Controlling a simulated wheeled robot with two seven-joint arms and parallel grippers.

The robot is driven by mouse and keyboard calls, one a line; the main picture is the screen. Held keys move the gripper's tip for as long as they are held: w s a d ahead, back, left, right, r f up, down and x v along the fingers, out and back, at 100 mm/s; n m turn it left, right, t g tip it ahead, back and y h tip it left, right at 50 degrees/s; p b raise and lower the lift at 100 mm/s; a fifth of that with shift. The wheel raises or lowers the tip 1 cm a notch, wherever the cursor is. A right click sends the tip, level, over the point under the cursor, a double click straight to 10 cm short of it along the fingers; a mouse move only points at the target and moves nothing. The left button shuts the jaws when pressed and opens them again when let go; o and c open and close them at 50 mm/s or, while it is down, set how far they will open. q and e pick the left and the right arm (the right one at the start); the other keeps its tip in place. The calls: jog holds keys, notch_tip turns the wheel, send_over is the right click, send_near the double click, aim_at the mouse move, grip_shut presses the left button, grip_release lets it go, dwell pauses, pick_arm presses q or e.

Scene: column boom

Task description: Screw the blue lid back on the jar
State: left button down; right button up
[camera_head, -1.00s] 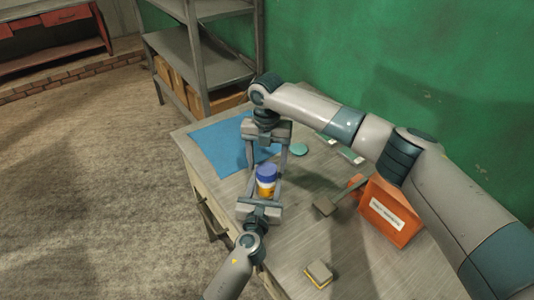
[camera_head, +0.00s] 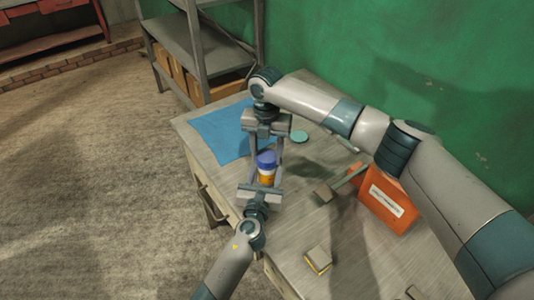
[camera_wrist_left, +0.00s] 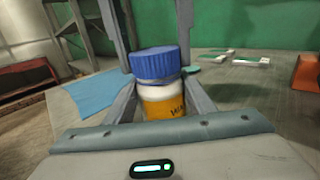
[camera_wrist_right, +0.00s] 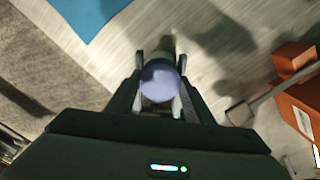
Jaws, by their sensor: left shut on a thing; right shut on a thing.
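The jar (camera_head: 267,178) has a white body and an orange label, and it stands upright in the left wrist view (camera_wrist_left: 163,98). My left gripper (camera_head: 265,180) is shut on the jar's body from the near side. The blue lid (camera_head: 266,157) rests on top of the jar; how far it is threaded cannot be told. My right gripper (camera_head: 266,152) comes from above with its fingers on either side of the lid, shut on it. In the right wrist view the lid (camera_wrist_right: 160,82) sits between the fingertips and hides most of the jar.
A blue mat (camera_head: 220,132) lies at the table's left. A teal disc (camera_head: 299,137) lies behind the jar. An orange box (camera_head: 388,198), a brush-like tool (camera_head: 325,192) and a small block (camera_head: 318,260) are to the right. A metal shelf (camera_head: 205,50) stands behind.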

jog(key=m, duration=0.4)
jog(key=shift+s, duration=0.1)
jog(key=m, duration=0.5)
jog(key=shift+f, duration=0.1)
jog(key=m, duration=2.3)
jog(key=shift+a+m, duration=0.1)
jog(key=shift+m, duration=0.2)
jog(key=m, duration=0.3)
jog(key=shift+m, duration=0.4)
jog(key=o, duration=1.1)
jog(key=shift+o, duration=0.2)
